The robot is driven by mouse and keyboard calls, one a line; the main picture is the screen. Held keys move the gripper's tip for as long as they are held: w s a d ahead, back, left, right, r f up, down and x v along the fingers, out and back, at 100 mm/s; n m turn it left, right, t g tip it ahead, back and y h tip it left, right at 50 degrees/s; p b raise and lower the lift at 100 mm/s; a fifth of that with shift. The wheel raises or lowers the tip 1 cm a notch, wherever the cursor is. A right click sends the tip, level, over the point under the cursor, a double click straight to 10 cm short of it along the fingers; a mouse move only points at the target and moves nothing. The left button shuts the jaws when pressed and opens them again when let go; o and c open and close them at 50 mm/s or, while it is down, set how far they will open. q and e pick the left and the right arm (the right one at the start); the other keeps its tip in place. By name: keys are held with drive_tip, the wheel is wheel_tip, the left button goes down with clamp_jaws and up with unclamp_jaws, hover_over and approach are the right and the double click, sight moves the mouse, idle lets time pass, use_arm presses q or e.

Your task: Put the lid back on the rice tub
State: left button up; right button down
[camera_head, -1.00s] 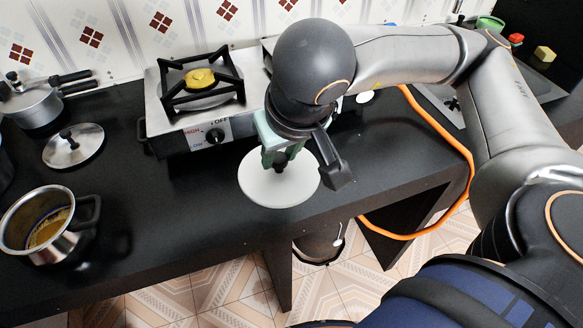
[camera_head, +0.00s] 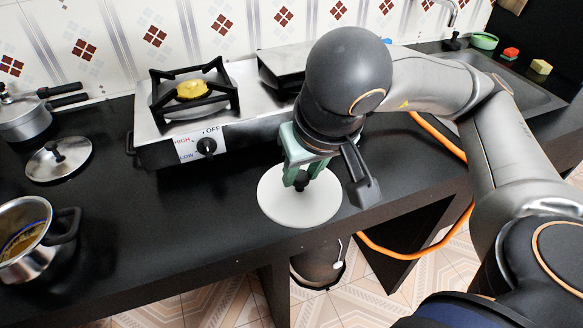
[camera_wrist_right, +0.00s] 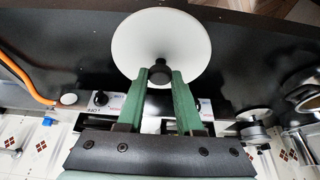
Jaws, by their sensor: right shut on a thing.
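The lid is a white round disc with a black knob (camera_head: 272,205). It lies flat under my right gripper (camera_head: 302,181), over the front part of the counter. The right gripper's green fingers are shut on the knob, as the right wrist view shows, with the lid (camera_wrist_right: 160,32) beyond the fingertips. Whether the lid touches the counter is hard to tell. A brownish round container (camera_head: 318,265) stands on the floor under the counter, partly hidden by it; I cannot tell if it is the rice tub. My left gripper is not in view.
A stove (camera_head: 190,125) with a black grate stands behind the lid. An open pot (camera_head: 30,260), a steel lid (camera_head: 58,158) and a pressure cooker (camera_head: 25,118) are at left. An orange hose (camera_head: 440,138) hangs at right. The counter between pot and white lid is clear.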

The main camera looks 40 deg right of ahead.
drive_tip(key=shift+w+d+f+p, duration=0.1)
drive_tip(key=shift+w+p, duration=0.25)
drive_tip(key=shift+p, duration=0.2)
drive_tip(key=shift+w+d+f+p, duration=0.1)
drive_tip(key=shift+w+p, duration=0.25)
drive_tip(key=shift+p, duration=0.15)
drive_tip(key=shift+w+d+f+p, duration=0.15)
drive_tip(key=shift+w+d+p, duration=0.15)
drive_tip(key=shift+p, duration=0.35)
drive_tip(key=w+d+f, duration=0.1)
drive_tip(key=w+f, duration=0.1)
drive_tip(key=w+d+f, duration=0.1)
drive_tip(key=w+f, duration=0.1)
drive_tip(key=w+d+f+b, duration=0.1)
drive_tip(key=w+f, duration=0.1)
drive_tip(key=f, duration=0.1)
drive_tip(key=shift+w, duration=0.15)
drive_tip(key=f, duration=0.3)
drive_tip(key=shift+w+d+f, duration=0.1)
drive_tip(key=shift+w+f, duration=0.1)
drive_tip(key=shift+f, duration=0.05)
